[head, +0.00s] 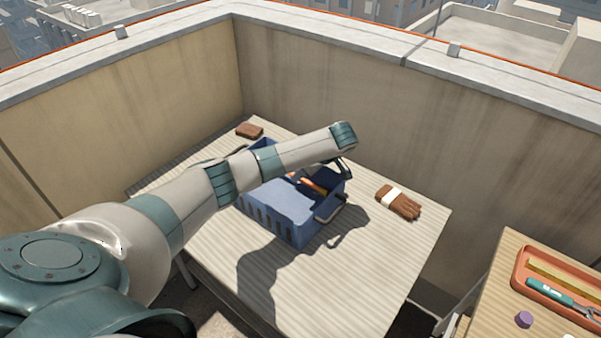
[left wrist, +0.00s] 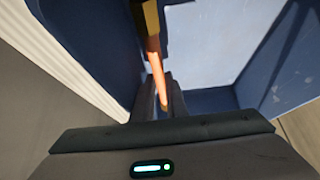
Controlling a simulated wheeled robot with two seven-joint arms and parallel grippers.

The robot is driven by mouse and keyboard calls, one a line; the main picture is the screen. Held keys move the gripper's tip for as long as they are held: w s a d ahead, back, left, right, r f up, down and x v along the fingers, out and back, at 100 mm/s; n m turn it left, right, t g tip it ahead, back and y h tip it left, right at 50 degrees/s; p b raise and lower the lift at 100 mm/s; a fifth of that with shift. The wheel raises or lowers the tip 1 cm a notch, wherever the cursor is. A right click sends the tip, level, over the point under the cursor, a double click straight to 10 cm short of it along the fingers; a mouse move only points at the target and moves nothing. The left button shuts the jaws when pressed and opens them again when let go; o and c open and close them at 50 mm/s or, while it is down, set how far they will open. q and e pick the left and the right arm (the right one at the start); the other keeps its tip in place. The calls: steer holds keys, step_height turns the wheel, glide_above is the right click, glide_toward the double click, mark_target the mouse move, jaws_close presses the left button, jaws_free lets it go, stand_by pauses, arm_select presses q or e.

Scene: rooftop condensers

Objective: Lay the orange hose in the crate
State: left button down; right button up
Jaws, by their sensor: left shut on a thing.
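The blue crate (head: 274,223) stands on the slatted table with its handles at the ends. My left arm reaches across above it. The orange hose (head: 313,187) shows partly inside the crate, the rest hidden by my arm and the crate wall. In the left wrist view, my left gripper (left wrist: 160,98) is shut on the orange hose (left wrist: 156,70), which has a yellowish part at its upper end. The crate's blue wall (left wrist: 92,40) is close beside the fingers, and its pale floor shows past them. I cannot tell whether the hose touches the floor. My right gripper is not in view.
A brown block (head: 249,130) lies at the table's back corner. A second table holds an orange tray (head: 520,285) with tools and a purple piece (head: 523,319). The front of the slatted table (head: 340,290) is clear.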

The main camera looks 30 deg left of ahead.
arm_select(q)
steer(key=shift+f, duration=0.35)
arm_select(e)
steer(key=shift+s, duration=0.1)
arm_select(q)
steer(key=c, duration=2)
jaws_free()
steer(key=shift+c, duration=0.2)
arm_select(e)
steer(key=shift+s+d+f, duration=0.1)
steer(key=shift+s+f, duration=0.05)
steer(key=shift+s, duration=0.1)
arm_select(q)
steer(key=shift+r, duration=0.1)
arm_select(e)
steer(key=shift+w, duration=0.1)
